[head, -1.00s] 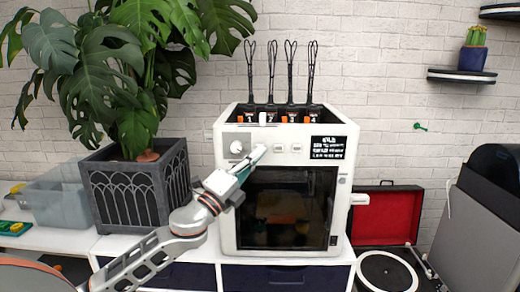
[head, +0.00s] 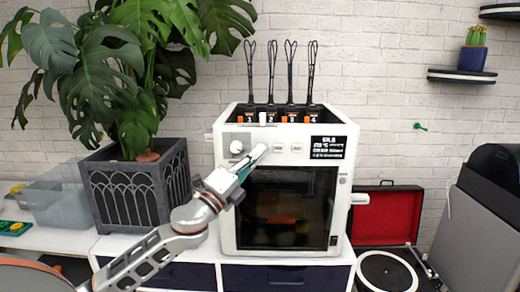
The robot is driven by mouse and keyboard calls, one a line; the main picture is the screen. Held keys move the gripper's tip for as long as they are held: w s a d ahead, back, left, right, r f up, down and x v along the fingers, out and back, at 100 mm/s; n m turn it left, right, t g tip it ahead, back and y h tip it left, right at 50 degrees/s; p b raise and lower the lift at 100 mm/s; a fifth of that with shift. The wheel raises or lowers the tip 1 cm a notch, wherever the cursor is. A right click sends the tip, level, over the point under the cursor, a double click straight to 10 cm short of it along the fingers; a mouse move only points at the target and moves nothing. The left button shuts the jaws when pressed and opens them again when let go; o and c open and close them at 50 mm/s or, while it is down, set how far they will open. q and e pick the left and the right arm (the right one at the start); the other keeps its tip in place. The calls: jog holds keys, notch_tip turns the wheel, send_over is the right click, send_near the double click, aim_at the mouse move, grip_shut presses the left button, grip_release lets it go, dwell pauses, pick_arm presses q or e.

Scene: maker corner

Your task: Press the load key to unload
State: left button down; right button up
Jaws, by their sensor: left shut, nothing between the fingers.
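The white 3D printer (head: 348,190) stands on a white cabinet, with a dark door window (head: 290,210). Its front panel has a round knob (head: 237,147), two small keys, the left one (head: 278,148) and the right one (head: 297,148), and a lit black display (head: 328,147) whose text is too small to read. Numbered slots 1 to 4 with orange and white tabs line the top. My left gripper (head: 260,149) is shut and empty, its tip at the panel between the knob and the left key. It may hide another key; I cannot tell whether it touches the panel. My right gripper is not in view.
A plant in a dark grey planter (head: 130,195) stands left of the printer, beside a clear bin (head: 58,200). A record player (head: 388,270) with a red-lined lid (head: 383,215) is at the right. A white handle (head: 360,199) juts from the printer's right side.

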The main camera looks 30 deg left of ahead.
pick_arm(q)
jog(key=shift+w+a, duration=0.1)
dwell(0.5)
jog(key=shift+s+d, duration=0.45)
jog(key=shift+s, duration=0.25)
jog(key=shift+p, duration=0.3)
jog(key=s+d, duration=0.1)
jog(key=s+p, duration=0.1)
jog(key=s, duration=0.1)
jog(key=s+d, duration=0.1)
jog(key=shift+s+d, duration=0.15)
jog(key=shift+d, duration=0.15)
dwell(0.4)
